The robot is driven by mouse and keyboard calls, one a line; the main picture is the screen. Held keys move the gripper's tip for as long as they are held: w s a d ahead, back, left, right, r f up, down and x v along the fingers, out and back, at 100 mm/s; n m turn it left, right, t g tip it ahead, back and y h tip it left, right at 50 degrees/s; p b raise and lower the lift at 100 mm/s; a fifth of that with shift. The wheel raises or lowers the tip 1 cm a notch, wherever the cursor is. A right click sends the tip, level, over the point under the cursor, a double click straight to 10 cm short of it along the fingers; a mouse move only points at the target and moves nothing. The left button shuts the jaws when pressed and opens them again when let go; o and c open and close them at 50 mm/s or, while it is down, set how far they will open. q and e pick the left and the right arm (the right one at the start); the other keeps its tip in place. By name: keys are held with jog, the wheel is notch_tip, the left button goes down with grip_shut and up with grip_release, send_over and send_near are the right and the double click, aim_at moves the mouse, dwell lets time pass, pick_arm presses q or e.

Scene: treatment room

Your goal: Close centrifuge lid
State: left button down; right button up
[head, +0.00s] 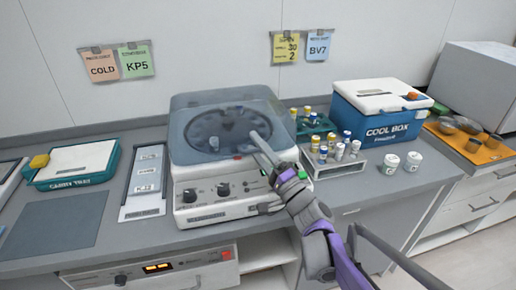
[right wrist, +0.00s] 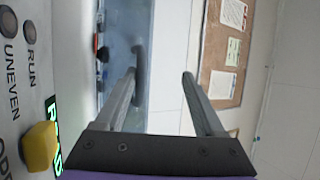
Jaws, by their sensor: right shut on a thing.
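The white centrifuge (head: 215,195) stands on the counter in the middle of the head view. Its translucent blue-grey lid (head: 185,135) extends over the round dark rotor, which shows through it. I cannot tell whether the lid is fully down. My right gripper (head: 258,142) is at the lid's right front part. In the right wrist view, its two fingers (right wrist: 160,78) stand apart, with the bluish lid (right wrist: 120,35) beside and behind the left finger. It is shut on the lid, though the exact contact is hard to see. My left gripper is not in view.
A tube rack (head: 340,168) and two white jars (head: 390,162) stand to the right, with a blue cool box (head: 385,125) behind. A teal carry tray (head: 75,178) and a label panel (head: 143,205) lie to the left. The front left counter is mostly clear.

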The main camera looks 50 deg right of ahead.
jog(key=shift+w+d+r, duration=0.3)
jog(key=shift+d+r, duration=0.2)
jog(key=s+f, duration=0.2)
jog(key=shift+s+a+f, duration=0.2)
jog(key=shift+s, duration=0.1)
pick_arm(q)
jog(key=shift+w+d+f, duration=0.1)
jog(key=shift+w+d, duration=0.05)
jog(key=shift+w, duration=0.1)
pick_arm(e)
jog(key=a+v, duration=0.1)
jog(key=v, duration=0.7)
jog(key=shift+s+r, duration=0.2)
jog(key=shift+s, duration=0.1)
